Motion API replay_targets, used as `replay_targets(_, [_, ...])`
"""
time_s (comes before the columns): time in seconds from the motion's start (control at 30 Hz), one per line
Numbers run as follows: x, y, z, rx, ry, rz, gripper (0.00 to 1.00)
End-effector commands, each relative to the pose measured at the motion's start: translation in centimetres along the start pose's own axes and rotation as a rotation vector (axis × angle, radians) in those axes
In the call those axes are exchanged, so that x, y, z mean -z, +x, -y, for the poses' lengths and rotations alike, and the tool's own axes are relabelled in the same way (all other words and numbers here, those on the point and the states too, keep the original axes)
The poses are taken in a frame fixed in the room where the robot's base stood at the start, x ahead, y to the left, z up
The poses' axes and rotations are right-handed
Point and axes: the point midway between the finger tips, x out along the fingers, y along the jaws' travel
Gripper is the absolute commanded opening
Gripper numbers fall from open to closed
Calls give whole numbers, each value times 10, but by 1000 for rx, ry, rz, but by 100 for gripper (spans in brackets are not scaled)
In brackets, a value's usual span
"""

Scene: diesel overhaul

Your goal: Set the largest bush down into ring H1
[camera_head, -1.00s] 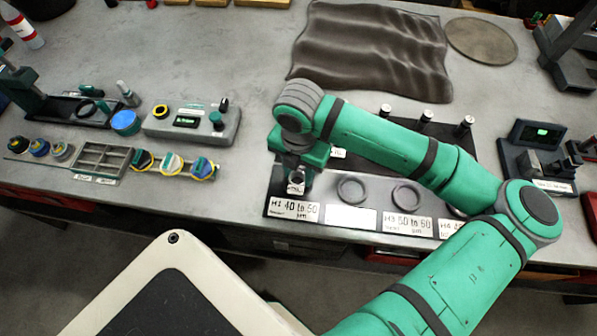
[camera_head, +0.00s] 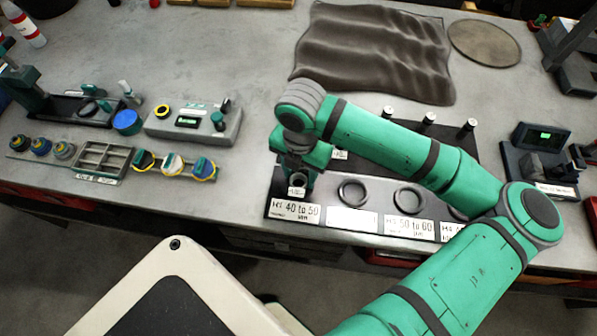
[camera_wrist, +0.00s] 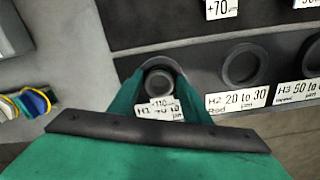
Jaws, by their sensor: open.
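The bush (camera_wrist: 159,82) is a dark, round piece with a lighter top and a small tag marked +110. In the wrist view it stands upright at the H1 place, behind the label H1 40 to 50 (camera_head: 294,211). Ring H1 is mostly hidden by the bush and fingers, so I cannot tell how deep the bush sits. My gripper (camera_wrist: 160,90) is open and points down, with one green finger on each side of the bush. I cannot see clear contact. In the head view my gripper (camera_head: 301,165) is over the left end of the ring board.
Empty rings H2 (camera_head: 353,193) and H3 (camera_head: 407,199) lie to the right on the dark board. Several dark posts with pale tops, one of them here (camera_head: 429,118), stand behind my arm. A grey compartment tray (camera_head: 104,158) is on the left. Bare bench lies left of the board.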

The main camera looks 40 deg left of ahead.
Motion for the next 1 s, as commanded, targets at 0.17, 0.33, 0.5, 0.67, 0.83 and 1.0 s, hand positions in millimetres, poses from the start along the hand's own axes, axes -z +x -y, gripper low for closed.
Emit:
replay_targets(0.17, [0, -30, 1, 3, 0, 5, 56])
replay_targets(0.33, [1, -64, 0, -3, -3, 10, 56])
replay_targets(0.5, [1, -91, -2, -7, -4, 13, 56])
replay_targets(0.67, [2, -104, -2, -10, -4, 13, 56])
replay_targets(0.83, [2, -108, -2, -10, -5, 12, 56])
replay_targets(1.0, [2, -108, -2, -10, -5, 13, 56])
